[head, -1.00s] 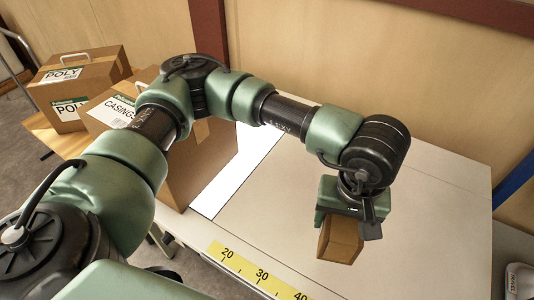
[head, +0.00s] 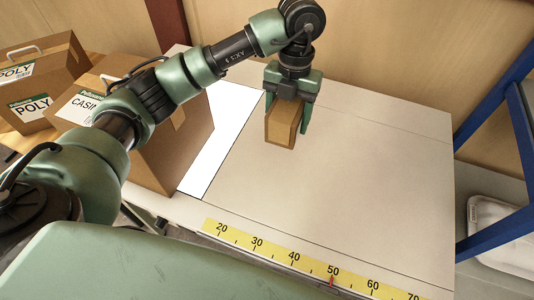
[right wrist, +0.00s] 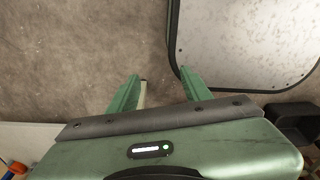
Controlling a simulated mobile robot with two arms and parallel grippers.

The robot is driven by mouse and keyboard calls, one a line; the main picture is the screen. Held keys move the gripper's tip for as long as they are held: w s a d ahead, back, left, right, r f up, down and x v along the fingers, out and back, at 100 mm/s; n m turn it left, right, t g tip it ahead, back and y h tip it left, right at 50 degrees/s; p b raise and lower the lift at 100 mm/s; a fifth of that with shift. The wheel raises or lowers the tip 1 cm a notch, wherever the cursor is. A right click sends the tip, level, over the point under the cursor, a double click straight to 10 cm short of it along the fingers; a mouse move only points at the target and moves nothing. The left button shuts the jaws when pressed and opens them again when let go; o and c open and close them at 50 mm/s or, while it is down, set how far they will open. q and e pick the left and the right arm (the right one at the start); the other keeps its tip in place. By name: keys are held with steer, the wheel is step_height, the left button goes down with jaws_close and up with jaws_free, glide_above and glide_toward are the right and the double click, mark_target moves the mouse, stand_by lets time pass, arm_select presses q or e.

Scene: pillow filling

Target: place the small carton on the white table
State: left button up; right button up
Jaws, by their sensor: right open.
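The small brown carton (head: 281,130) is between the fingers of my left gripper (head: 286,112) in the head view. The fingers lie along its sides and the gripper is shut on it. The carton is over the left-middle part of the white table (head: 350,180). I cannot tell whether its underside touches the tabletop. In the right wrist view my right gripper (right wrist: 160,82) is open, with nothing between its fingers, over a grey floor.
Large cartons (head: 165,150) stand to the left of the table. A yellow ruler strip (head: 300,260) runs along the front edge. Blue frame posts (head: 520,140) and a white bin (head: 500,235) are at the right. The table's middle and right are clear.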

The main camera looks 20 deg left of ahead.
arm_select(q)
steer(key=p, duration=0.2)
glide_above(283, 172)
step_height(283, 172, down, 14)
steer(key=shift+w+a+r, duration=0.1)
steer(key=shift+w, duration=0.05)
step_height(283, 172, down, 5)
steer(key=shift+f, duration=0.25)
arm_select(e)
step_height(283, 172, up, 2)
steer(key=shift+a+r, duration=0.1)
steer(key=shift+a, duration=0.05)
arm_select(q)
steer(key=shift+f, duration=0.15)
steer(key=o, duration=1.6)
steer(key=shift+c, duration=0.2)
